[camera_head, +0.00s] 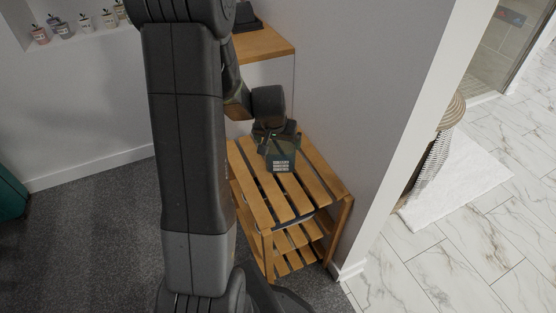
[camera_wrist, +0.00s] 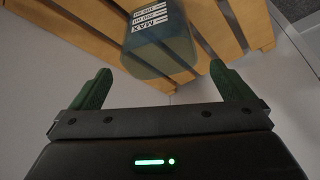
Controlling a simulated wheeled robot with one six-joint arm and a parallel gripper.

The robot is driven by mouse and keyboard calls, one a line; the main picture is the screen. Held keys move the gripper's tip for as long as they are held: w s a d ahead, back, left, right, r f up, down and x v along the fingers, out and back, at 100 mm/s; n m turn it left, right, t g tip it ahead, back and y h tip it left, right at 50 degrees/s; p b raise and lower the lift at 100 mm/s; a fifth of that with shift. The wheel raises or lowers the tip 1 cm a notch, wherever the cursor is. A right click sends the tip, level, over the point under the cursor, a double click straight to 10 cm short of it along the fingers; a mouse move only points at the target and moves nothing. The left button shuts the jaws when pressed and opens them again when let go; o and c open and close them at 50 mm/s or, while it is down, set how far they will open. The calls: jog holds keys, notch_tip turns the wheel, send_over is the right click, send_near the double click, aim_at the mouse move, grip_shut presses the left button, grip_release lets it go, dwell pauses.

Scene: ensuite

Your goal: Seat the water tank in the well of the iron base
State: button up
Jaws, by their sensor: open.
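The water tank (camera_head: 279,160) is a translucent dark teal block with white level markings. It stands on the top slats of a wooden rack. In the wrist view the tank (camera_wrist: 158,45) shows its "MAX" label and lies just beyond the fingertips, not clearly between them. My gripper (camera_head: 276,138) is close to the tank, on its far side in the head view. In the wrist view my gripper (camera_wrist: 160,76) has its two green fingers wide apart with nothing held. A dark object (camera_head: 245,20) on the wooden ledge may be the iron base; my arm partly hides it and no well shows.
The slatted rack (camera_head: 306,181) stands against a wall end, with lower shelves holding something partly hidden. The wooden ledge (camera_head: 265,43) is behind it. Small jars (camera_head: 60,27) line a niche at upper left. A woven basket (camera_head: 432,143) stands beyond the wall. Grey carpet is clear at left.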

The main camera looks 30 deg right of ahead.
aim_at(281, 150)
jog(key=b+x, duration=0.1)
jog(key=x, duration=0.7)
jog(key=shift+s+f, duration=0.1)
jog(key=shift+f, duration=0.05)
jog(key=c, duration=0.9)
